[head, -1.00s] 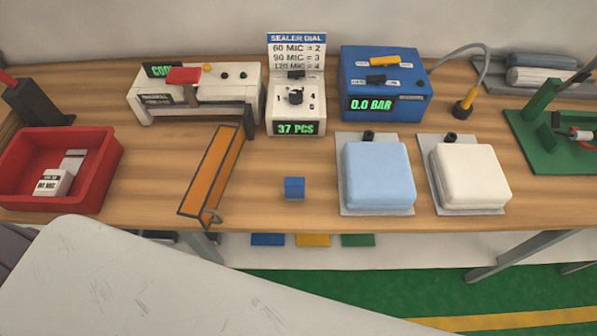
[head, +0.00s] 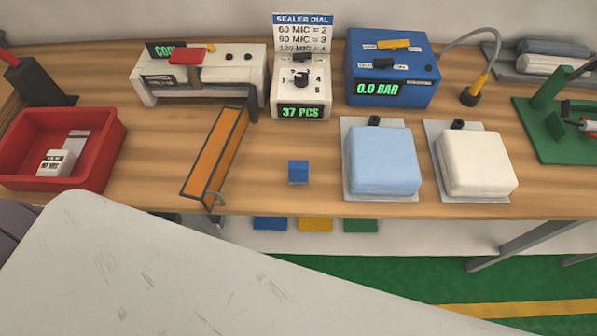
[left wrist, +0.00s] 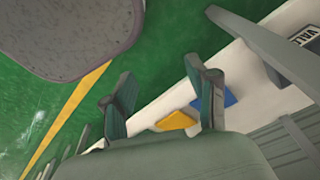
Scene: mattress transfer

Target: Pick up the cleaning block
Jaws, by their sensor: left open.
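A small blue block (head: 298,171), the only loose block that looks like the cleaning block, sits on the wooden bench (head: 268,195) near its front edge in the head view. It lies between the orange-topped strip and the light blue pad, with bare wood around it. My left gripper (left wrist: 160,78) shows only in the left wrist view, with its two green fingers apart and nothing between them. It is over the floor area, away from the block, which does not show in that view. My right gripper is in neither view.
A red bin (head: 110,150) holds white items at left. The orange-topped strip (head: 216,155) lies left of the block. Light blue (head: 384,160) and white (head: 476,162) pads are right. The sealer dial (head: 300,92) and blue pump box (head: 392,70) stand behind. A scratched grey surface (head: 170,270) fills the lower left.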

